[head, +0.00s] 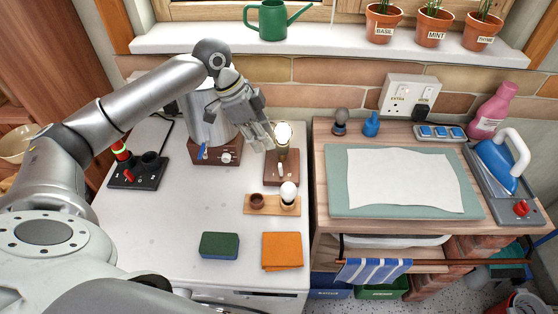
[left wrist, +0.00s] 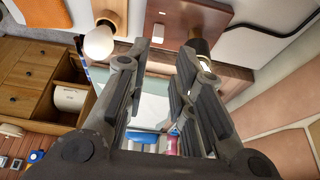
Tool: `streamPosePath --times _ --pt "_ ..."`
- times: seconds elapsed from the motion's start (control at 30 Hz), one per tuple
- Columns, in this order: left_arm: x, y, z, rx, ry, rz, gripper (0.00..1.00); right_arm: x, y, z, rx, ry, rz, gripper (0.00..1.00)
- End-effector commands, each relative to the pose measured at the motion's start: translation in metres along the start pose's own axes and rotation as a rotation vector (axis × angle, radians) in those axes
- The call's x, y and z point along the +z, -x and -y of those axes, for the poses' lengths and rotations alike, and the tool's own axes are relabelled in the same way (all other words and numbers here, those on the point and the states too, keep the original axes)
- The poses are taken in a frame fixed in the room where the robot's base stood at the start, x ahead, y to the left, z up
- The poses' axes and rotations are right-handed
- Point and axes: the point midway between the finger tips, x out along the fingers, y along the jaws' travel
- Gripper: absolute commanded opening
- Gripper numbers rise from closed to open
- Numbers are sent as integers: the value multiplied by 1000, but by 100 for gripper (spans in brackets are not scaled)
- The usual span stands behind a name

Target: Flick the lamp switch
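The lamp has a brown wooden base (head: 283,178) on the white counter. It carries a brass-coloured socket with a bright, glowing-looking bulb (head: 283,133) and a small white switch (head: 281,169) near its front. My left gripper (head: 262,137) is above the counter, close to the left of the bulb; I cannot tell whether they touch. In the left wrist view the gripper (left wrist: 157,85) has its fingers spread with nothing between them. The lamp base (left wrist: 190,22) and the white switch (left wrist: 157,32) show beyond the fingertips. My right gripper is not in view.
A wooden holder (head: 258,205) with a second white bulb (head: 288,192) stands in front of the lamp. A brown-based appliance (head: 216,154) with a metal pot is to its left. A green sponge (head: 220,245) and orange cloth (head: 282,250) lie nearer.

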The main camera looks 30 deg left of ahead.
Motion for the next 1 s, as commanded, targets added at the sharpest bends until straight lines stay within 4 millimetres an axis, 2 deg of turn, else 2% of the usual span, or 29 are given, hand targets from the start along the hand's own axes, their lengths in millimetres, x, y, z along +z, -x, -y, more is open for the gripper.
streamPosePath --times 0.4,0.53,0.7,0.97,1.0 --pt "0 -72 -2 4 1 2 23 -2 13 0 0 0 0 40" --pt "-1 -90 -1 2 1 0 23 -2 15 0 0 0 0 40" --pt "0 -101 -1 1 0 1 23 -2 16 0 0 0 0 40" --pt "0 -103 -1 0 -1 1 23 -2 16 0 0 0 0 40" --pt "0 -103 -1 0 -1 1 21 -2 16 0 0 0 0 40"
